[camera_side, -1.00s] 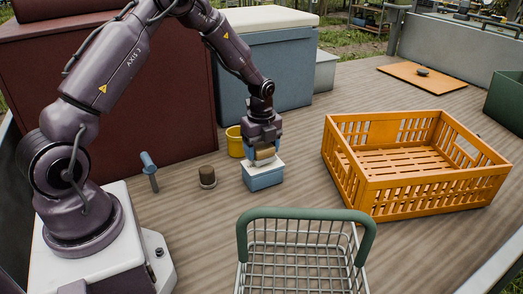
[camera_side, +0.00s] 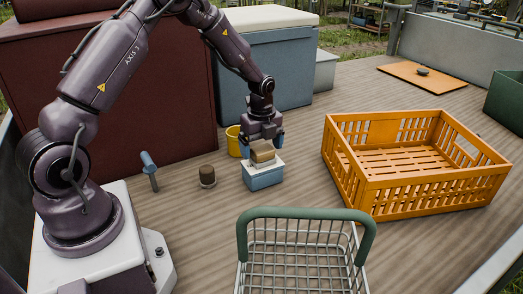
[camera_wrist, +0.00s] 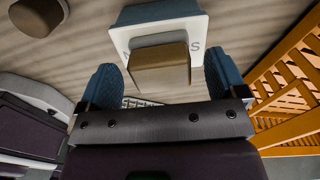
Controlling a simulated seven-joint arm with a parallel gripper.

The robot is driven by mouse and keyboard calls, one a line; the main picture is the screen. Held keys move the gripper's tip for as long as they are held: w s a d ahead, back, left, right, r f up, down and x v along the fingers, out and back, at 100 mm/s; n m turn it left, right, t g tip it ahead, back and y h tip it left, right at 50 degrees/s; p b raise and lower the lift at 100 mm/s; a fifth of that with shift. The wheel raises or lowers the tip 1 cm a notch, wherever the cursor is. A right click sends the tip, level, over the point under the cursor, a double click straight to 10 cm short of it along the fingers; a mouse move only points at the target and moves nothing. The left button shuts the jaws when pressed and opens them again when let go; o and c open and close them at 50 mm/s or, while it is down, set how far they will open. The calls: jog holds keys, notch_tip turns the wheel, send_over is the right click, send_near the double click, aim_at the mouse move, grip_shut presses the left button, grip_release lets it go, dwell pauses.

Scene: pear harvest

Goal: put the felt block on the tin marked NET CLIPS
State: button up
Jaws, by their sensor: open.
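The felt block (camera_side: 263,151) is brown and sits on the white top of a small blue tin (camera_side: 264,177). In the wrist view the felt block (camera_wrist: 159,66) rests on the white lid (camera_wrist: 196,32), covering the middle of its lettering; only an N and an S show at the sides. My gripper (camera_side: 263,143) is open just above the block, with its blue fingers apart on either side of it. In the wrist view the gripper (camera_wrist: 164,90) fingers stand clear of the block's left and right sides.
An orange slatted crate (camera_side: 345,167) stands to the right of the tin. A yellow pot (camera_side: 233,143) is behind it. A brown-topped round object (camera_side: 207,176) and a blue-handled tool (camera_side: 149,165) are to the left. A green-handled wire basket (camera_side: 305,213) is in front.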

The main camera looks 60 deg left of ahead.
aim_at(261, 147)
notch_tip(261, 147, up, 10)
jog(key=r, duration=0.1)
jog(key=s+d+r+n+t+y, duration=0.1)
jog(key=s+d+r+n, duration=0.25)
jog(key=r, duration=0.25)
jog(key=s+d+r+n+t, duration=0.1)
jog(key=s+d+r+n, duration=0.2)
jog(key=d+r, duration=0.15)
jog(key=s+d+r+n+t, duration=0.1)
jog(key=s+d+r+n, duration=0.1)
jog(key=s+n, duration=0.3)
jog(key=s+d+r+n+t+h, duration=0.1)
jog(key=s+d+n, duration=0.3)
jog(key=s, duration=0.6)
jog(key=shift+s+d+r+n+t, duration=0.25)
jog(key=shift+r+n+t, duration=0.5)
jog(key=shift+n, duration=0.5)
